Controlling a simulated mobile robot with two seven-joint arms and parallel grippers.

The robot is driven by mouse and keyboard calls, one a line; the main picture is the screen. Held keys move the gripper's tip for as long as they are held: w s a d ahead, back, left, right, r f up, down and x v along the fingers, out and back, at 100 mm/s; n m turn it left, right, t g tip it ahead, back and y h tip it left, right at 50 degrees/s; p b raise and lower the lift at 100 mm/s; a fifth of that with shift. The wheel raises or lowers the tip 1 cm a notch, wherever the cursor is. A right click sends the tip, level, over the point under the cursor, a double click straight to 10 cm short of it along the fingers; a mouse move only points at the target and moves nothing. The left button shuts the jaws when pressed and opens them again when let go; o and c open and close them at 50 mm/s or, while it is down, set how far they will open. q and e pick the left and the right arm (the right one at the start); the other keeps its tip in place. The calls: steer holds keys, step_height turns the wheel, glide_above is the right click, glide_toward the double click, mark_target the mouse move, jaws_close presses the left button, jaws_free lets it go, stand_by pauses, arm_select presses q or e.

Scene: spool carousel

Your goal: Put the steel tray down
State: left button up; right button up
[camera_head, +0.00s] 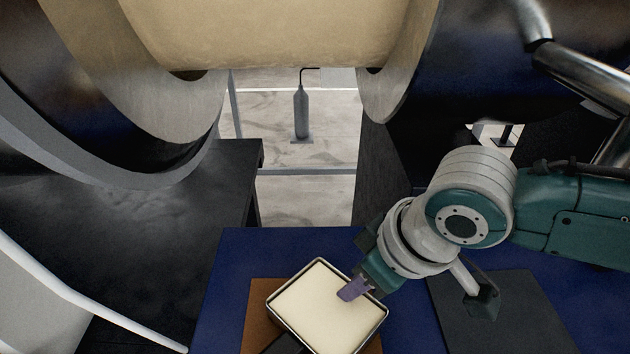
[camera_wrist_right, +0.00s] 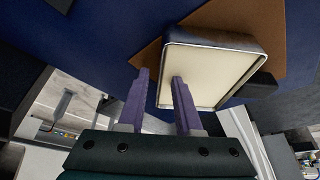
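The steel tray (camera_head: 281,325) has a thin bright rim, a cream inside and a dark handle at its lower left in the head view. It sits over the brown mat (camera_head: 257,291), turned at an angle to it. My right gripper (camera_head: 357,289) is at its right-hand side. In the right wrist view, the purple fingers of my right gripper (camera_wrist_right: 162,76) stand apart. One is over the inside of the steel tray (camera_wrist_right: 207,43), the other outside its wall, with a gap to the wall. The tray's underside is hidden. My left gripper is not in view.
The blue table top (camera_head: 240,250) carries the brown mat and a dark grey mat (camera_head: 535,310) to the right. A large spool (camera_head: 270,30) hangs beyond the table. A black bench (camera_head: 200,215) stands at the left.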

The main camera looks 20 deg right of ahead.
steer(key=p+v, duration=0.3)
steer(key=v, duration=0.9)
steer(key=s+a+r, duration=0.1)
steer(key=s+a, duration=0.4)
steer(key=s, duration=0.1)
steer(key=s+d+m+h, duration=0.2)
steer(key=s+d+m, duration=0.1)
steer(key=s+d, duration=0.4)
steer(key=shift+s+d+m, duration=0.2)
steer(key=shift+s+m, duration=0.2)
steer(key=shift+s, duration=0.05)
step_height(320, 180, up, 39)
steer(key=p, duration=3.9)
steer(key=shift+r+p, duration=0.2)
steer(key=shift+p, duration=0.15)
